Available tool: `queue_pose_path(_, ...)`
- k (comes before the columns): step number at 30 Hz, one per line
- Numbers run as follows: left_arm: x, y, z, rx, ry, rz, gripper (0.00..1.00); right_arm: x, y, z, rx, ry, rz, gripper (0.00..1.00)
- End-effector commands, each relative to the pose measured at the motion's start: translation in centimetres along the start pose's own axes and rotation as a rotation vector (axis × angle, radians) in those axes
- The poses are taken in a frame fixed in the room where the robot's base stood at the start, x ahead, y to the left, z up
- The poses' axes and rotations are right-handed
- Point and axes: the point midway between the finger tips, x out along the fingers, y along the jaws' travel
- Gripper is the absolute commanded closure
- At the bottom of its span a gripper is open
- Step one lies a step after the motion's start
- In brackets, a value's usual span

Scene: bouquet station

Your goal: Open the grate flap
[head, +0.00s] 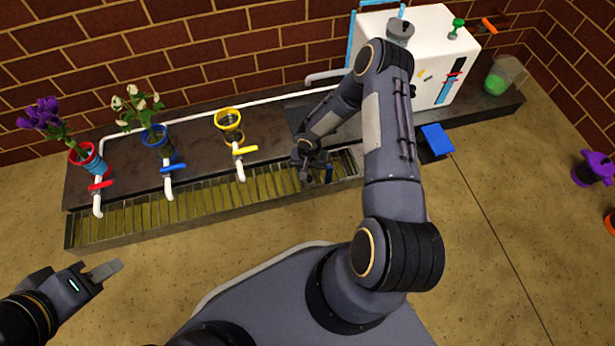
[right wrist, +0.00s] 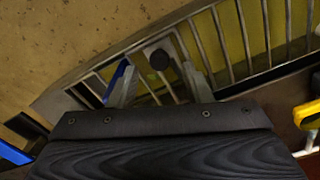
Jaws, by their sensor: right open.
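The metal grate (head: 215,198) runs along the front of the dark counter, with bars over a yellowish trough. It also shows in the right wrist view (right wrist: 235,45). My right gripper (head: 318,175) is low over the grate's right end. In the right wrist view the open right gripper (right wrist: 160,85) has its fingers apart, with a round dark knob (right wrist: 159,59) on the flap between and beyond them. I cannot tell whether either finger touches it. A blue piece (right wrist: 116,78) shows beside the left finger. My left gripper (head: 103,272) is off to the left, away from the grate.
Red, blue and yellow taps (head: 240,152) overhang the grate. Purple flowers (head: 45,115), white flowers (head: 137,105) and a yellow pot (head: 229,120) stand behind them. A white box (head: 435,45) stands at the back right. The floor in front is clear.

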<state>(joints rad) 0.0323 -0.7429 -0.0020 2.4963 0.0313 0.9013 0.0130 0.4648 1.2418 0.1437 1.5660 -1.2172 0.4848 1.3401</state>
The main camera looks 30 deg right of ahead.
Motion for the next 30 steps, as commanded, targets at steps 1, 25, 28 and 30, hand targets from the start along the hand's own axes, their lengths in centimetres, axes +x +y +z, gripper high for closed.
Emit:
queue_pose_path(1,0.6,-0.3,0.3,0.0,0.0,0.0,0.64,1.2,0.0,0.1,0.0,-0.002,0.0,0.55)
queue_pose_path(25,1.1,-0.5,0.6,0.0,0.0,0.0,0.64,3.0,0.0,0.0,0.0,0.0,0.0,0.93)
queue_pose_path(28,1.1,-0.5,0.6,0.0,0.0,0.0,0.64,2.9,0.0,0.0,0.0,0.0,0.0,1.0)
queue_pose_path(30,1.1,-0.5,0.6,0.0,0.0,0.0,0.64,2.9,0.0,0.0,0.0,0.0,0.0,1.0)
